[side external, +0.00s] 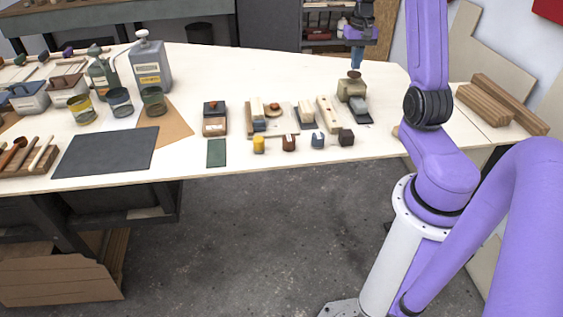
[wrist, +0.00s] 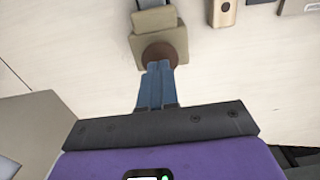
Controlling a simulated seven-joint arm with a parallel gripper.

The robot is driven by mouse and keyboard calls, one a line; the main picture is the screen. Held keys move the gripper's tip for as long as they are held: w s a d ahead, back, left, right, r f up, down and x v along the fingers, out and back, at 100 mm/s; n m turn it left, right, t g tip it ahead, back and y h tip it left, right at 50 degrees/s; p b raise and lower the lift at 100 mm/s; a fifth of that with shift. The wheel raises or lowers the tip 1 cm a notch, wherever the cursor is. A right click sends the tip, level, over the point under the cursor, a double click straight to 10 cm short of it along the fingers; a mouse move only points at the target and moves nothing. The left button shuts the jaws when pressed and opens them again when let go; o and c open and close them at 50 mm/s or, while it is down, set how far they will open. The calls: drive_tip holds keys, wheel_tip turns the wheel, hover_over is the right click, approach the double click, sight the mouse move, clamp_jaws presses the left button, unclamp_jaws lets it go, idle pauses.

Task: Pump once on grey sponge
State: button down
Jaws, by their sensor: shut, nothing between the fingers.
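A squat beige dispenser (side external: 352,91) with a round brown pump knob (side external: 354,74) stands at the right end of the table. In the wrist view the dispenser (wrist: 177,41) and its brown knob (wrist: 160,53) show from above, with a tan part (wrist: 155,19) jutting toward the top edge. A grey sponge-like block (side external: 360,104) sits in front of the dispenser on a dark pad. My gripper (side external: 356,68) points down right over the knob, its blue fingers together and empty. In the wrist view the fingertips (wrist: 158,66) overlap the knob; I cannot tell if they touch it.
Left of the dispenser are wooden blocks (side external: 327,114), small coloured pieces (side external: 289,142) and a dark-topped box (side external: 214,118). Jars, a large grey can (side external: 150,65) and a dark mat (side external: 106,152) lie further left. Timber pieces (side external: 502,103) lie at the right.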

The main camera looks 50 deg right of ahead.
drive_tip(key=shift+f, duration=0.35)
drive_tip(key=shift+f, duration=1.1)
drive_tip(key=shift+r, duration=3.5)
